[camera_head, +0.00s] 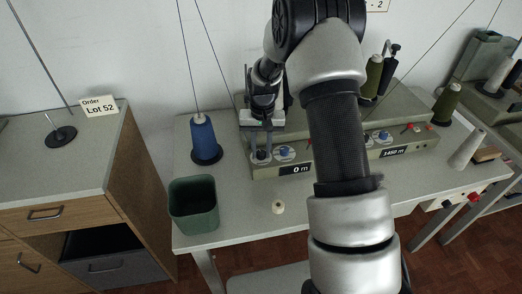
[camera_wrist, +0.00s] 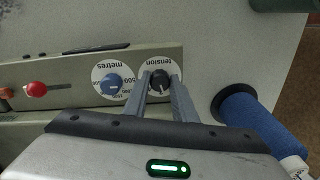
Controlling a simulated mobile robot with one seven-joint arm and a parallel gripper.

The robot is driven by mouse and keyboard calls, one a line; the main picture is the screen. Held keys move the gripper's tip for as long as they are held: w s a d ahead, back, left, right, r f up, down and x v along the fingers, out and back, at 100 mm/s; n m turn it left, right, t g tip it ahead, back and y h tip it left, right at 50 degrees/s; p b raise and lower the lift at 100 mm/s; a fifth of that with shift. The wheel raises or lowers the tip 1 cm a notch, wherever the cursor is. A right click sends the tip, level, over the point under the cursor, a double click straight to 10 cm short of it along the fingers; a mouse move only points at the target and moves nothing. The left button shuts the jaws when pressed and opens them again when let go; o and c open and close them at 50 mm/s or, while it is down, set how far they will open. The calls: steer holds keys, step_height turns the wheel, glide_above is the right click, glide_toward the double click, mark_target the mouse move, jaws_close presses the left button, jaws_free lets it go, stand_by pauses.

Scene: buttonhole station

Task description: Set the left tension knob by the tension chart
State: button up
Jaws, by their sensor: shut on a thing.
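The left tension knob (camera_wrist: 160,82) is a small dark knob on a white dial lettered "tension", upside down in the wrist view. My gripper (camera_wrist: 160,77) has a finger on each side of it and is shut on it. In the head view my gripper (camera_head: 262,148) reaches down to the left end of the left winder panel, and the knob is mostly hidden there. The dial's scale is largely covered by the fingers, so its setting cannot be read. A card (camera_head: 377,5) on the wall, partly cut off, shows a "2"; whether it is the tension chart cannot be told.
Beside the knob is the blue metres knob (camera_wrist: 111,86), then a red slider knob (camera_wrist: 36,89). A blue thread cone (camera_head: 203,138) stands close by on the left. A green bin (camera_head: 194,204) and a small pale spool (camera_head: 278,207) are in front. A card reads "Lot 52" (camera_head: 99,106).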

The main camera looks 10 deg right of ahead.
mark_target(262, 152)
steer(key=n, duration=0.5)
steer(key=shift+n, duration=0.4)
stand_by(0.4)
steer(key=o, duration=1)
steer(key=shift+o, duration=0.2)
step_height(262, 152, up, 18)
steer(key=p, duration=0.1)
steer(key=shift+d+f, duration=0.2)
steer(key=shift+f, duration=0.05)
steer(key=shift+w, duration=0.1)
